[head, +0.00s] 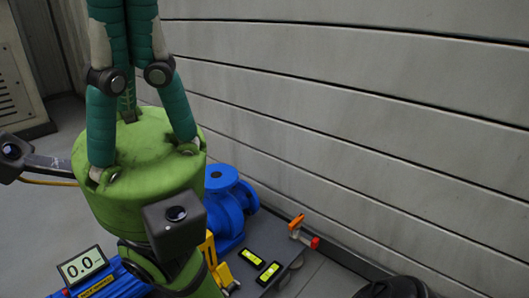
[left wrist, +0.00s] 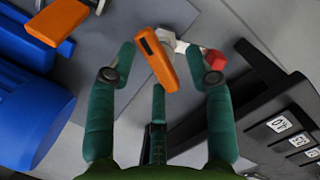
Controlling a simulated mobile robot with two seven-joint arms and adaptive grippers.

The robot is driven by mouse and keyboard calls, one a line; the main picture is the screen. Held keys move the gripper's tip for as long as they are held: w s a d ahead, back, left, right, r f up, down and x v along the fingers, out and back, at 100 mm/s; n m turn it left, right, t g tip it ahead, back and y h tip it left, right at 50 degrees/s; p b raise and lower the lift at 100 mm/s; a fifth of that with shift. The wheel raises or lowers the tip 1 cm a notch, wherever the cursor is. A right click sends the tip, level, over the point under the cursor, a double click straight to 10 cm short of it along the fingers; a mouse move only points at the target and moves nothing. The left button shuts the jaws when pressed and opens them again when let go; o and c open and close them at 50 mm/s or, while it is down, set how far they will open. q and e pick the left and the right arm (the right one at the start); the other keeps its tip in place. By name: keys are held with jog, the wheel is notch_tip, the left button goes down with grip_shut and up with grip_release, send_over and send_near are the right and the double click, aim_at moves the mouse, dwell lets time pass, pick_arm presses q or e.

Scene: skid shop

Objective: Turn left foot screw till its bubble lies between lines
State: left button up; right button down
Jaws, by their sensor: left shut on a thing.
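In the left wrist view my left gripper (left wrist: 162,60) is shut on an orange handle (left wrist: 158,62), taken as the left foot screw, its green fingers on either side. A pale nut-like part and a red block (left wrist: 215,60) show by the fingertips. In the head view two yellow-green level vials (head: 252,257) lie in dark frames on a grey plate (head: 290,274); their bubbles are too small to read. My right gripper (head: 127,40) seems to be the large green one in front, its fingertips cut off by the top edge. My left gripper does not show there.
A blue flanged body (head: 226,205) stands behind the green gripper. An orange handle (head: 296,222) and red knob (head: 314,242) show at the plate's edge. A display reading 0.0 (head: 82,265) is at lower left. A panelled wall (head: 360,110) closes the right side.

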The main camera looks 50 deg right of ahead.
pick_arm(q)
notch_tip(320, 180, up, 6)
jog(key=p, duration=0.3)
jog(key=shift+a, duration=0.1)
dwell(0.3)
